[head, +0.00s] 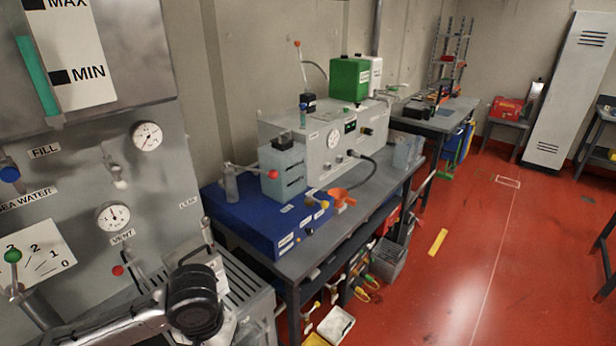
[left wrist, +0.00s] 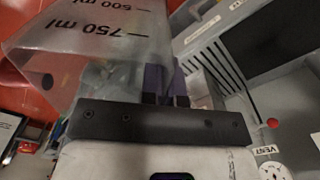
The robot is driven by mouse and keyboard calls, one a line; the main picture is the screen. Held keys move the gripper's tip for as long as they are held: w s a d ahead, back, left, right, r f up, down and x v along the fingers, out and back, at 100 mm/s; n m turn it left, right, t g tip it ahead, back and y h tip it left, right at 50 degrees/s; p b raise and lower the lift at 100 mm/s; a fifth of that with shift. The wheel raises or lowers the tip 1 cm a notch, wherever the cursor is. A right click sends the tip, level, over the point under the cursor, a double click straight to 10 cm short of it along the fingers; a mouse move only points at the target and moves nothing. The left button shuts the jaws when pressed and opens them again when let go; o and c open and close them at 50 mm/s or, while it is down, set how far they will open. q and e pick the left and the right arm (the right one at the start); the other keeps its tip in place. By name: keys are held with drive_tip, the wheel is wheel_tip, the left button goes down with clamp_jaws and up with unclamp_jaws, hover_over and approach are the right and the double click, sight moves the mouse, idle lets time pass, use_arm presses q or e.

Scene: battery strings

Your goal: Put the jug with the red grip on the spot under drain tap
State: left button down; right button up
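In the head view my left wrist hides the gripper at the bottom, in front of a grey slatted tray (head: 256,294). The slats also show in the left wrist view (left wrist: 206,62). The drain tap cannot be identified. My right gripper is out of view.
A grey panel with gauges (head: 113,217) and small valves stands close on the left. A workbench (head: 372,188) with a blue unit (head: 262,228) stands beside the tray. Grey crates (head: 388,260) and a white box (head: 336,325) are below. Red floor (head: 480,250) is largely clear.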

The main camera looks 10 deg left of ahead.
use_arm(q)
drive_tip(key=s+d+r+p, duration=0.1)
drive_tip(key=s+r+p, duration=0.2)
drive_tip(key=r+p, duration=1.2)
drive_tip(key=s+d+r+p, duration=0.1)
drive_tip(key=s+r+p, duration=0.3)
drive_tip(key=r+p, duration=1)
wheel_tip(320, 180, up, 2)
drive_tip(key=shift+r+p, duration=0.25)
drive_tip(key=shift+p, duration=0.15)
drive_tip(key=shift+f, duration=0.1)
